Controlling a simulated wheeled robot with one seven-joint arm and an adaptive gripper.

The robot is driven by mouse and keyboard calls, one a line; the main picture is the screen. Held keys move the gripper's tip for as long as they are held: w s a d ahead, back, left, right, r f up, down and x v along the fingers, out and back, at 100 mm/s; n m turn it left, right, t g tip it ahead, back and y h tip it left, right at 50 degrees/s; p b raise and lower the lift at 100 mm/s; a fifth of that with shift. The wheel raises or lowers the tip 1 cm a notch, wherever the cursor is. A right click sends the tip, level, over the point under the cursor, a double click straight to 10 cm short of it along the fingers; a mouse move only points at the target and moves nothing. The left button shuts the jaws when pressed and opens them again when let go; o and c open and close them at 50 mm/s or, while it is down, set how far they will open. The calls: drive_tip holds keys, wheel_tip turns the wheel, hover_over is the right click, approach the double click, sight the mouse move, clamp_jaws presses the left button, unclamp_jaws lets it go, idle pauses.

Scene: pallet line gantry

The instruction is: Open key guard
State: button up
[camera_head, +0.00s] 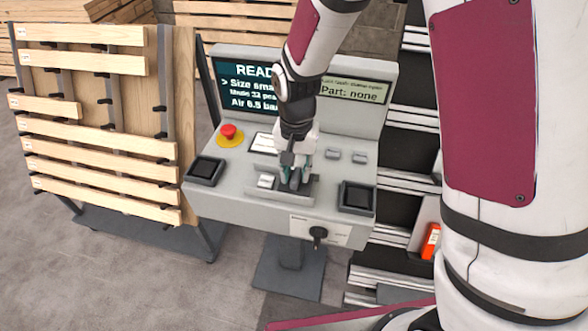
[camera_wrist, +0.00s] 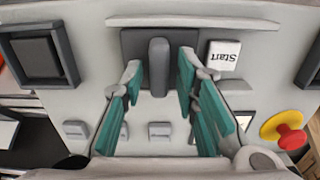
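My gripper (camera_head: 295,178) is over the middle of the grey control console (camera_head: 235,195). In the wrist view its teal-padded fingers (camera_wrist: 160,78) are open on either side of an upright dark grey bar (camera_wrist: 158,62) on a dark plate. A small gap shows on each side of the bar. In the head view the fingers mostly hide this bar. A black key-like knob (camera_head: 318,233) sits on a white label plate on the console's front face. No part is readably marked as a key guard, so I cannot tell which piece it is.
A white Start button (camera_wrist: 223,54) is beside the dark plate. A red emergency button (camera_head: 228,131) on yellow stands at the left. Black square units (camera_head: 205,171) and (camera_head: 357,197) flank the console. A screen (camera_head: 248,85) rises behind; a wooden slat rack (camera_head: 95,130) stands left.

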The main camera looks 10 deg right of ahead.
sight(295, 174)
drive_tip(key=shift+r, duration=0.1)
wheel_tip(295, 174, up, 12)
idle(0.7)
idle(0.3)
drive_tip(key=s+d+r+n+t, duration=0.2)
drive_tip(key=s+d+r, duration=0.5)
drive_tip(key=r, duration=0.2)
drive_tip(key=s+d+r+n+t, duration=0.2)
drive_tip(key=s+d, duration=0.4)
drive_tip(key=s, duration=0.7)
drive_tip(key=shift+r+t, duration=0.4)
drive_tip(key=shift+r, duration=0.2)
